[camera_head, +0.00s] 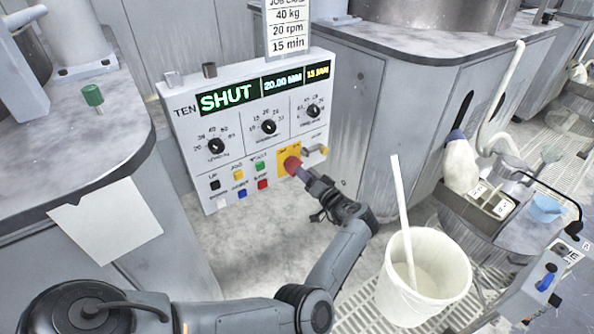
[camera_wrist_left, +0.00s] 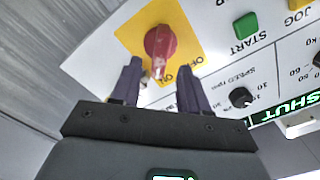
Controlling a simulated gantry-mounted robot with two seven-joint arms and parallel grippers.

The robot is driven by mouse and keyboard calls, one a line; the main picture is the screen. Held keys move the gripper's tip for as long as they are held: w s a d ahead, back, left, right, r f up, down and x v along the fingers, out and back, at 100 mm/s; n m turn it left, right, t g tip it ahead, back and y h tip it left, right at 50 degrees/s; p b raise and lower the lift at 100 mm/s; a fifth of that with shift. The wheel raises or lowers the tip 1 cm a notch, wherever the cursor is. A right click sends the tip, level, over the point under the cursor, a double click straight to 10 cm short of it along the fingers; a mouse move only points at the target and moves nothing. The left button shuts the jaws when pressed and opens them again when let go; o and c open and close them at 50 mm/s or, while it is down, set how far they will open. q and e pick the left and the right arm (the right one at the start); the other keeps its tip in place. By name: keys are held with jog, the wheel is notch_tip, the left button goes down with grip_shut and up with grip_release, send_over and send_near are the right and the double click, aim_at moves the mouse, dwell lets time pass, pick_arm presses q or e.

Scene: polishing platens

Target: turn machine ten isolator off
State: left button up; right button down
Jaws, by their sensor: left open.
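The control panel marked TEN (camera_head: 190,140) stands upright in the head view. Its red isolator knob (camera_head: 292,165) sits on a yellow plate (camera_head: 284,153) at the panel's lower right. In the left wrist view the red knob (camera_wrist_left: 160,48) is on the yellow plate (camera_wrist_left: 188,25), with OFF and ON lettering upside down. The knob's lower end points toward ON there. My left gripper (camera_head: 306,177) is at the knob in the head view. In the left wrist view the gripper (camera_wrist_left: 160,72) is open, its fingers apart either side of the knob's lower end. My right gripper is out of view.
Coloured push buttons (camera_head: 238,174) lie left of the knob, with dials (camera_head: 268,127) above. The display (camera_head: 228,97) reads SHUT. A white bucket (camera_head: 424,275) with a stick stands at lower right. A paper sheet (camera_head: 108,222) hangs on the left machine.

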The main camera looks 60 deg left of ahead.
aim_at(294, 166)
pick_arm(q)
jog(key=shift+s+a+b, duration=0.1)
jog(key=shift+a+b, duration=0.9)
jog(key=shift+a, duration=1.7)
grip_shut()
